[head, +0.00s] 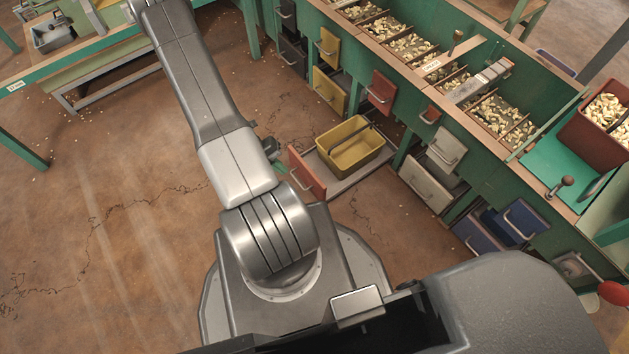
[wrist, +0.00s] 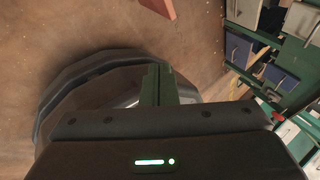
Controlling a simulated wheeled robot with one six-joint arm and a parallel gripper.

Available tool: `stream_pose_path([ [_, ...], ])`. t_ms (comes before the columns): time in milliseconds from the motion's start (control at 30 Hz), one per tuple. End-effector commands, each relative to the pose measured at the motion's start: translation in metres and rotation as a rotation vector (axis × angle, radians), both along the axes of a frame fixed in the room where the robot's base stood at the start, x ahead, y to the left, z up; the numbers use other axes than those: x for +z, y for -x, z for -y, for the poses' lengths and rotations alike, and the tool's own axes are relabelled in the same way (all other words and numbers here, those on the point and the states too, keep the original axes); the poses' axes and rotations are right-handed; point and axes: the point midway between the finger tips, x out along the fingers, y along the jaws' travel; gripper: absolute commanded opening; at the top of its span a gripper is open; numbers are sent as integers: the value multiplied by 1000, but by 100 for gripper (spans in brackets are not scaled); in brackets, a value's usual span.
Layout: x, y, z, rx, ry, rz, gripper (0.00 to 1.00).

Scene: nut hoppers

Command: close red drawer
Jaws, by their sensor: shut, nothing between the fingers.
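The low red drawer (head: 307,173) is pulled far out from the green bench, its red front facing my arm. A yellow bin (head: 352,148) with a dark handle sits on its tray. In the wrist view a red panel edge (wrist: 159,7), seemingly this drawer's front, shows at the top. My gripper (head: 277,165) is mostly hidden behind my arm in the head view, just left of the drawer front. The wrist view shows its fingers (wrist: 155,86) together and empty, apart from the red panel. I cannot tell whether it touches the drawer in the head view.
A higher red drawer front (head: 381,92) is on the bench (head: 415,75). Yellow drawers (head: 328,90) are left of it, grey (head: 427,187) and blue drawers (head: 478,232) to the right. Nut compartments (head: 410,47) line the top. Floor at the left is open.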

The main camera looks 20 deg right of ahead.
Motion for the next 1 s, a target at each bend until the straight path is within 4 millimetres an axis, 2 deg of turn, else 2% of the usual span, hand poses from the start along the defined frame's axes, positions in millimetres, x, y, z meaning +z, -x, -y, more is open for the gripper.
stream_pose_path([
  [33, -19, -1, -3, 111, -16, -61, 0],
  [100, -36, -3, -6, 249, -37, -133, 0],
  [300, -60, -6, -11, 447, -69, -238, 0],
  [567, -85, 0, 4, 458, -73, -247, 0],
  [933, -147, 15, 48, 454, -73, -244, 0],
  [1000, -142, 9, 57, 453, -71, -239, 0],
])
